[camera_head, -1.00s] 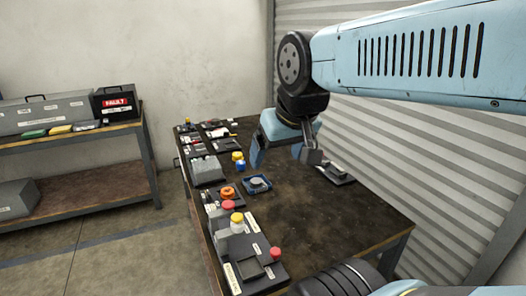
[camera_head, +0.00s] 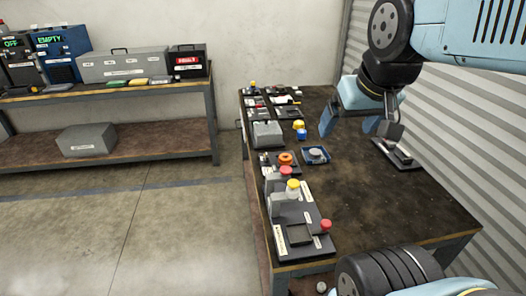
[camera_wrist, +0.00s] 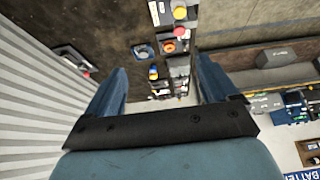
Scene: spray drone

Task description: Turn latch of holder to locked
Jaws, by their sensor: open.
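I cannot tell for sure which fixture is the holder with the latch. A dark flat fixture with a pale part (camera_head: 398,153) lies at the table's right edge. A blue square tray with a grey round piece (camera_head: 315,155) sits near the table's middle; it also shows in the wrist view (camera_wrist: 144,51). An orange ring-shaped piece (camera_head: 286,158) is just left of the tray. My gripper (camera_wrist: 160,66) is open and empty, its blue fingers wide apart. In the head view it hangs above the far half of the table, apart from these things. No latch position is readable.
The dark table (camera_head: 385,205) has clear room at its middle and front right. Red and yellow knobs (camera_head: 293,187) stand along its left edge, with a grey box (camera_head: 267,134) farther back. A shelf (camera_head: 110,155) with boxes stands left. A corrugated wall is at right.

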